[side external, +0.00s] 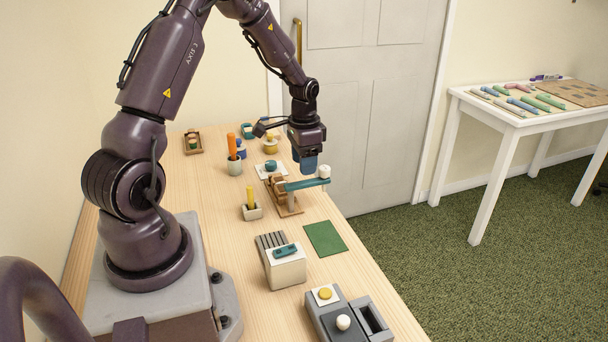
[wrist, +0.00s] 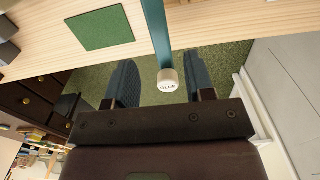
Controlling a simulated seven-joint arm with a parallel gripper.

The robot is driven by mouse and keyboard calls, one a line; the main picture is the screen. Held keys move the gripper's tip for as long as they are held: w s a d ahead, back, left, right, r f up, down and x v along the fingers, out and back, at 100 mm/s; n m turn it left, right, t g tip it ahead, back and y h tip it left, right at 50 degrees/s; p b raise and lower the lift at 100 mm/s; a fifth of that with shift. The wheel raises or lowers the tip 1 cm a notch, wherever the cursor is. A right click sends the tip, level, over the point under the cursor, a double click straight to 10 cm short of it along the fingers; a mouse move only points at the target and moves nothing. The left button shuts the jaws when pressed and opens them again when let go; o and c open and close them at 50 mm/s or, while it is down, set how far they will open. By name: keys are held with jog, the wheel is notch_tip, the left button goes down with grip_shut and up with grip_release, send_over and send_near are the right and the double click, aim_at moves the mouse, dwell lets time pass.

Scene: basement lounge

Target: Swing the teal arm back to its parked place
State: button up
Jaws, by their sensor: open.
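The teal arm (side external: 304,184) is a flat bar on a wooden base (side external: 288,204), with a white knob (side external: 324,171) at its free end. In the wrist view the teal bar (wrist: 155,25) reaches out past the table edge, over the green carpet. Its white knob (wrist: 167,80) appears between my two blue fingers, with space on both sides. My gripper (side external: 308,165) is open and empty, close to the knob in the side view. Whether the fingers are at the knob's height is hard to tell. The pivot end is partly hidden behind the base's wooden parts.
A green mat (side external: 325,238) lies in front of the base. A white box with a teal handle (side external: 286,266) and a grey button unit (side external: 345,318) stand nearer. A small cup with a yellow peg (side external: 251,208) is left. A door (side external: 365,100) stands beyond the table edge.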

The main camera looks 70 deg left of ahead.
aim_at(304, 182)
notch_tip(304, 182, up, 8)
dwell(0.5)
jog(key=s+d+r+t, duration=0.2)
jog(key=s+d+r, duration=0.2)
jog(key=d, duration=0.4)
jog(key=s+d+r+t, duration=0.1)
jog(key=s+d+r, duration=0.4)
jog(key=d, duration=0.2)
jog(key=s+d+r+t, duration=0.2)
jog(key=s+d+r, duration=0.2)
jog(key=d, duration=0.4)
jog(key=shift+s+d+r+t, duration=0.15)
jog(key=shift+d+r+t, duration=0.2)
jog(key=shift+r, duration=0.4)
